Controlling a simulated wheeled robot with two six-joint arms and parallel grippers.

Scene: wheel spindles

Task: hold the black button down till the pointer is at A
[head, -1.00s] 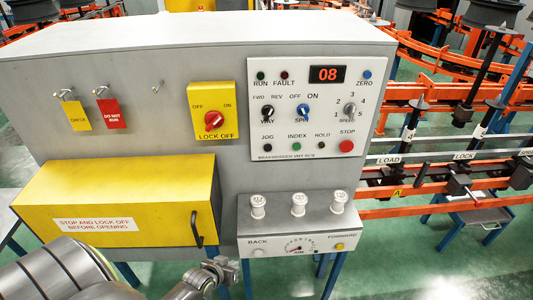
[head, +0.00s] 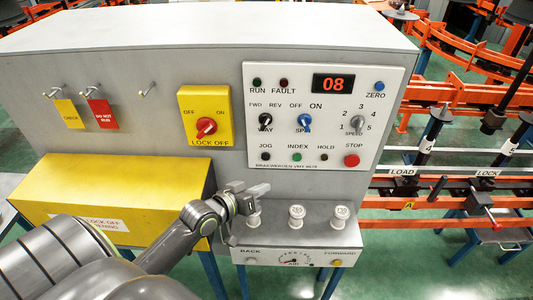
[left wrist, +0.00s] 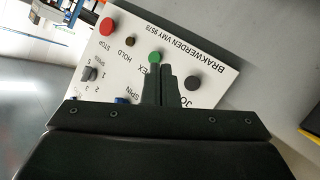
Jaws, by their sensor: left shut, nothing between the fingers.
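The black button (head: 266,157) sits under the label JOG at the lower left of the white control panel. It also shows in the left wrist view (left wrist: 192,82), right of my fingertips. My left gripper (head: 262,189) is shut and empty, below the panel and apart from the button. In the left wrist view its closed fingers (left wrist: 166,70) point between the green button (left wrist: 155,57) and the black one. A yellow plate marked A (head: 409,205) is on the orange rail at the right. I cannot make out a pointer there for certain. My right gripper is not in view.
Green INDEX (head: 297,157), HOLD and red STOP (head: 352,160) buttons stand right of the black one. White knobs (head: 297,216) stand on a ledge below. A yellow cover (head: 120,185) lies left, under my arm. The display (head: 334,83) reads 08.

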